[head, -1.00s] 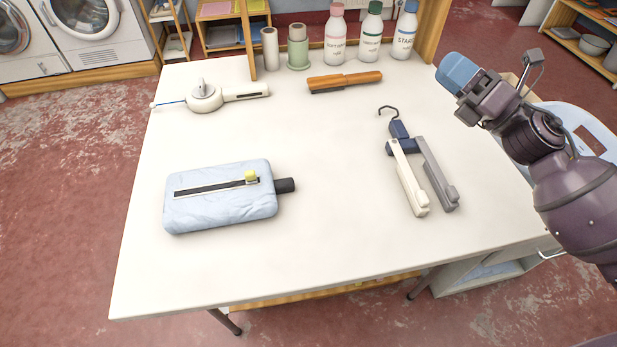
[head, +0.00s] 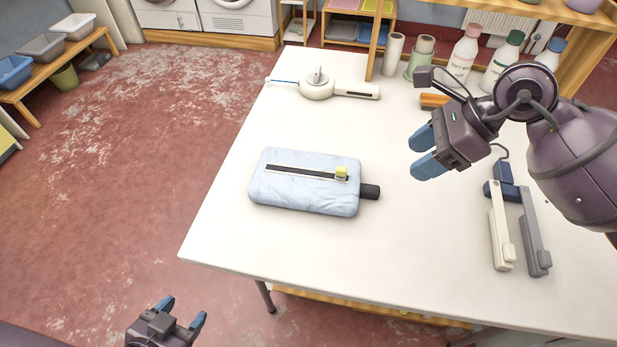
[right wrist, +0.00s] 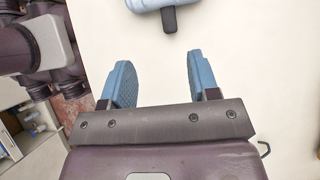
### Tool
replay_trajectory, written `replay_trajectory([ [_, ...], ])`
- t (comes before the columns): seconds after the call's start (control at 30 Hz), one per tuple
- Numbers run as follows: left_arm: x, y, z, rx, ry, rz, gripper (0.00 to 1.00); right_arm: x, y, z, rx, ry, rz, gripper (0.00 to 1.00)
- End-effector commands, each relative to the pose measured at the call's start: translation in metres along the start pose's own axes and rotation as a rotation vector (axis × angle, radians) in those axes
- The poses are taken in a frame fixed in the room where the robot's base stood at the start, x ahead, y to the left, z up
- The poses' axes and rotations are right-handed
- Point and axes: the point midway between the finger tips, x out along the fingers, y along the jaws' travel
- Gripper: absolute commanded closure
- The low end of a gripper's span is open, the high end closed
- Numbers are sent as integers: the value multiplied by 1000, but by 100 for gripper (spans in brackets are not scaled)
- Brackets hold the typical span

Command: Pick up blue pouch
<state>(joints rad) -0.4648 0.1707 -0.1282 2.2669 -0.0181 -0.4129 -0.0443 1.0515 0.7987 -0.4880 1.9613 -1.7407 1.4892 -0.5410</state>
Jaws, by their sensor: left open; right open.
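The pale blue pouch (head: 300,200) lies flat on the white table, left of centre in the head view. It has a dark strip with a yellow knob on top and a black stub at its right end. Part of the pouch and its stub also show at the top of the right wrist view (right wrist: 150,4). My right gripper (head: 418,152) is open and empty above the table, right of the pouch and apart from it. Its spread blue fingers show in the right wrist view (right wrist: 158,82). My left gripper (head: 184,310) is open and empty at the bottom left, off the table's front edge.
The white table (head: 400,265) holds a white tool with a blue tip (head: 318,88) at the back. Bottles (head: 465,55) and rolls (head: 393,55) stand behind. A hinged white-and-grey tool (head: 500,230) lies at the right. The table around the pouch is clear.

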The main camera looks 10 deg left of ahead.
Motion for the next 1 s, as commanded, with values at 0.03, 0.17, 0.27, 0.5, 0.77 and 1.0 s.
replay_trajectory([
  [0.03, 0, 0, 0, 0, 0, 0, 39, 0, -3, -1, -13, 57, -11, 45],
  [0.17, 0, 0, 0, 0, 0, 0, 39, -1, -8, -5, -27, 160, -31, 45],
  [0.27, 0, 0, 0, 0, 0, 0, 39, 2, -10, -7, -30, 196, -37, 45],
  [0.5, 0, 0, 0, 0, -1, 0, 39, 35, -11, -14, -28, 201, -36, 45],
  [0.77, 0, 0, 0, 0, 0, 0, 39, 63, -12, -19, -29, 201, -38, 45],
  [1.0, 0, 0, 0, 0, 0, 0, 39, 81, -12, -20, -30, 199, -37, 45],
])
